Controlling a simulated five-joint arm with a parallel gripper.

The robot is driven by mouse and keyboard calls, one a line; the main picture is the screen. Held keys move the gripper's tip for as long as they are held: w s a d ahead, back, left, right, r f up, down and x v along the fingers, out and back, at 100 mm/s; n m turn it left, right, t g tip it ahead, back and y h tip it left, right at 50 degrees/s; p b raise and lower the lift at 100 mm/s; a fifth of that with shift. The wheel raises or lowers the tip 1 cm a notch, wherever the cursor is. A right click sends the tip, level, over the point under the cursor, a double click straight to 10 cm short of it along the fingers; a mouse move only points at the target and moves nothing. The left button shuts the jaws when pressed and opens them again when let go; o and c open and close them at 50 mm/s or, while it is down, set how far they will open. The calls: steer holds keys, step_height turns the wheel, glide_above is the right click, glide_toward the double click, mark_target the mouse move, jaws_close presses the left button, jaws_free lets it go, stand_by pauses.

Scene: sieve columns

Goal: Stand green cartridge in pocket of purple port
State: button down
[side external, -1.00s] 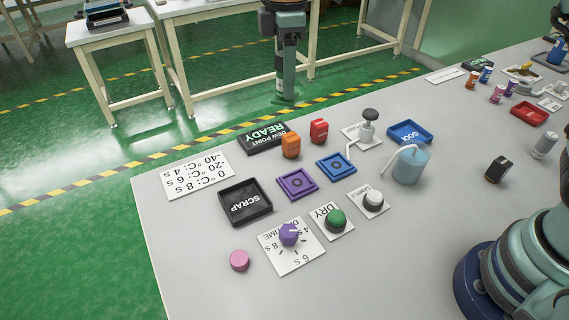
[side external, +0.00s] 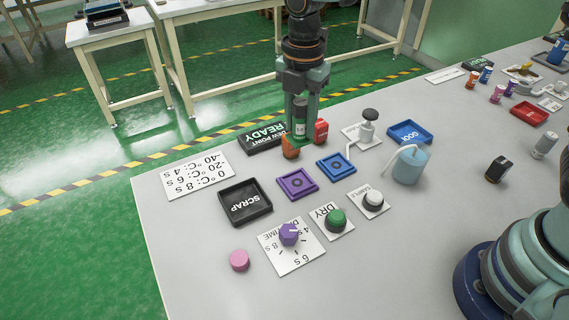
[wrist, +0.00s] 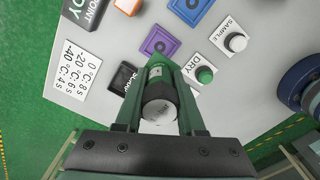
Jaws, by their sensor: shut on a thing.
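My gripper (side external: 300,137) is shut on an upright cylinder, the cartridge (side external: 301,119), in the side view. It is above the bench near the orange and red blocks. In the wrist view my gripper (wrist: 156,65) has the cartridge (wrist: 158,112) between its fingers, with a pale grey end and dark band facing the camera; its green colour is hard to tell from the green fingers. The purple port (side external: 297,184) is a square plate with a dark round pocket in its middle, empty. It also shows in the wrist view (wrist: 160,43), beyond the fingertips.
A blue port (side external: 336,167) adjoins the purple one on the right. A black scrap tray (side external: 245,202) lies left; a dial (side external: 289,235) and buttons are in front.

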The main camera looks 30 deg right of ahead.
step_height(320, 180, down, 12)
steer(key=shift+f, duration=0.2)
stand_by(0.4)
steer(key=shift+f, duration=0.15)
steer(key=c, duration=0.5)
jaws_free()
